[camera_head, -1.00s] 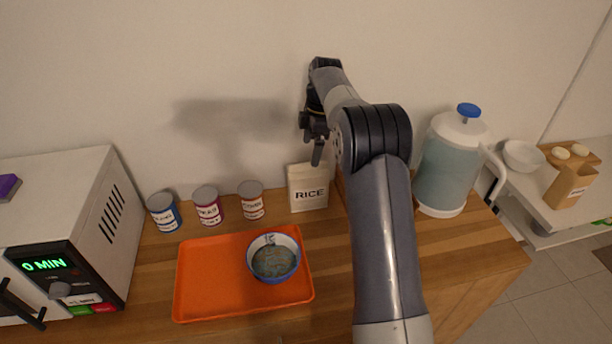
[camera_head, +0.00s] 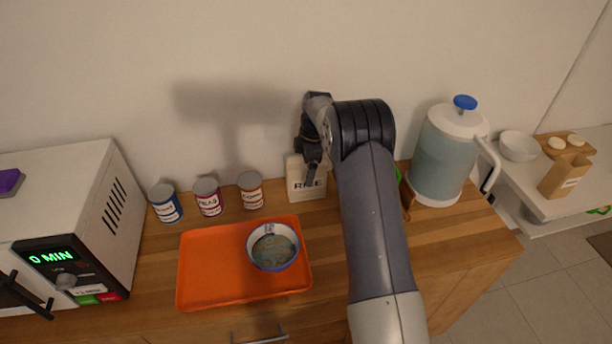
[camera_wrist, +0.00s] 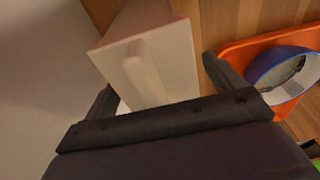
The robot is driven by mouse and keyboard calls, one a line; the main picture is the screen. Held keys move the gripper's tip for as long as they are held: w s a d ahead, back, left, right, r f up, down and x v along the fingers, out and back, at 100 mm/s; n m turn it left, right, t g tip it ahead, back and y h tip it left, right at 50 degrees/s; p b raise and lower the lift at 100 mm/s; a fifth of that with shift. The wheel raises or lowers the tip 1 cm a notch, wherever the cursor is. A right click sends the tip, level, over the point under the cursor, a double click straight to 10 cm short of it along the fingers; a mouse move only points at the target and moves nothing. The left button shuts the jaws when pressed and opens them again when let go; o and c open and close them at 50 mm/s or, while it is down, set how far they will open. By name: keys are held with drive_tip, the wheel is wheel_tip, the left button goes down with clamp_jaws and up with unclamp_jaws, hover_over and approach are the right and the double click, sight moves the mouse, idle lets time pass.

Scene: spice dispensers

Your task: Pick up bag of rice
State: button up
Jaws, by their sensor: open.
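The bag of rice (camera_head: 304,186) is a cream-white block with the word RICE, standing upright on the wooden counter against the wall. My gripper (camera_head: 311,168) is at its top front, covering part of the label in the head view. In the wrist view the bag (camera_wrist: 150,60) fills the space ahead of my gripper (camera_wrist: 160,88), with one dark finger on each side of it. The fingers are open; I cannot tell whether either touches the bag.
An orange tray (camera_head: 205,268) with a blue-white bowl (camera_head: 272,247) lies in front. Several cans (camera_head: 208,197) stand left of the bag. A white microwave (camera_head: 70,220) is far left. A large water jug (camera_head: 440,155) stands to the right.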

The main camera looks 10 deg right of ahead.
drive_tip(key=shift+f, duration=0.25)
idle(0.4)
drive_tip(key=shift+c, duration=0.3)
drive_tip(key=c, duration=1.7)
drive_tip(key=shift+r, duration=0.1)
